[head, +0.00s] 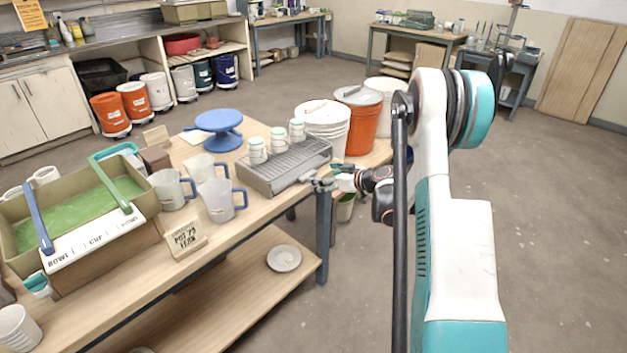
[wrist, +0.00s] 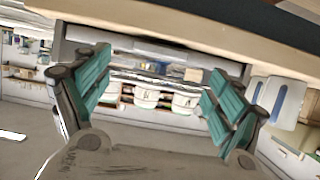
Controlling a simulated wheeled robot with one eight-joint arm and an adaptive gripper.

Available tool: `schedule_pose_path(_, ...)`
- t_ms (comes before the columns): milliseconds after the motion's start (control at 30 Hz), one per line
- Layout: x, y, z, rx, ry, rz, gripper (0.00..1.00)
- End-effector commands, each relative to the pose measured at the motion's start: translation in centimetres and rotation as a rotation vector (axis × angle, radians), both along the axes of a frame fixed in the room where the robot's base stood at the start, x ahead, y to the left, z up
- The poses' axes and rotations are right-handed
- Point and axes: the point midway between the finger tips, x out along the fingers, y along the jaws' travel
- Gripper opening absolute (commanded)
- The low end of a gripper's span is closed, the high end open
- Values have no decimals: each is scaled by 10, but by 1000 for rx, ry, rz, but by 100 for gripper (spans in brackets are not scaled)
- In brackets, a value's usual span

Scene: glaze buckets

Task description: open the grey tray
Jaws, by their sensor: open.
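The grey tray (head: 262,178) is a low grey box with a slatted top. It lies near the right end of the wooden table, with several white, teal-topped jars (head: 257,152) standing on it. My gripper (head: 328,177) is at the tray's right end, just past the table edge. In the wrist view my gripper (wrist: 155,92) has its two teal fingers spread wide with nothing held between them. A grey face (wrist: 150,47), apparently the tray's, spans behind the fingers. I cannot tell whether the fingers touch it.
White and orange buckets (head: 361,120) stand behind the tray. A blue turntable (head: 219,130), clear jugs (head: 221,201) and a green-filled basin (head: 90,215) share the table (head: 260,210). A plate (head: 284,258) lies on the lower shelf. The floor at right is clear.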

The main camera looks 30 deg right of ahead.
Motion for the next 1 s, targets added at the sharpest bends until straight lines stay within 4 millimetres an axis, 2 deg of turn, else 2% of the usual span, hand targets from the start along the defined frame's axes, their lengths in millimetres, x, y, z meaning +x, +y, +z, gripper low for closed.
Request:
schedule_pose_path(100,20,8,-11,0,0,2,87)
schedule_pose_path(300,41,15,-19,-1,1,1,87)
schedule_pose_path(500,49,18,-21,0,0,0,87)
schedule_pose_path(733,49,18,-21,0,0,0,87)
schedule_pose_path(767,49,18,-21,0,0,0,82)
schedule_pose_path(1000,49,18,-21,0,0,0,28)
